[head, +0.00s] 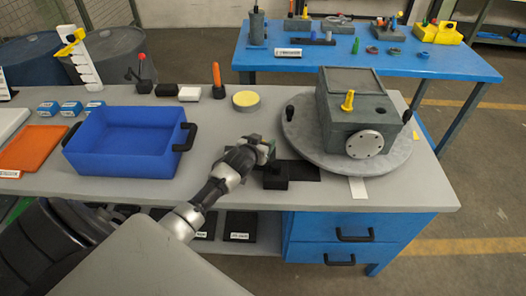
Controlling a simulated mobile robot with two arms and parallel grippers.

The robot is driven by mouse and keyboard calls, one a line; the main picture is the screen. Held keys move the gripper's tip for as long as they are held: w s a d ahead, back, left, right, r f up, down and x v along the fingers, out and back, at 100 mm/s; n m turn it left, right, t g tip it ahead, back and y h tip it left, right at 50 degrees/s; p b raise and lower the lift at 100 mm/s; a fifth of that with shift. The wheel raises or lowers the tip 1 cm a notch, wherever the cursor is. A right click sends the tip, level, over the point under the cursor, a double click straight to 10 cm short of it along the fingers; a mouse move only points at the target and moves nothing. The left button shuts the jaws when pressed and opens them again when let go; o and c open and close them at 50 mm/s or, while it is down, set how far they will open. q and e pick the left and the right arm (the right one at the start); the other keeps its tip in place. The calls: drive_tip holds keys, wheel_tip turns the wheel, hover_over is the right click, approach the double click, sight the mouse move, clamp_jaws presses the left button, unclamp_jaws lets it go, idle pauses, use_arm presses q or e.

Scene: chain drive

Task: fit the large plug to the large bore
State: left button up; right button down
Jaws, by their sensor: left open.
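A grey housing (343,115) sits on a round grey turntable (310,153) at the right of the bench. Its front face carries a pale round flange (364,145) with small holes; I cannot tell the large bore apart. A yellow peg-like part (348,100) stands upright on its top. I cannot tell which part is the large plug. My left gripper (266,149) is open, left of the turntable, just above a small black block (276,179). A small greenish patch shows at its fingers; whether it is a separate part is unclear. My right gripper is out of view.
A blue bin (125,147) with black handles stands left of my arm. A yellow-topped disc (246,100) and small stands line the back edge. Black knobs stick out from the turntable. A second blue table (440,68) with parts is behind. The front right bench corner is clear.

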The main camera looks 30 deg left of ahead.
use_arm(q)
clamp_jaws()
idle(0.4)
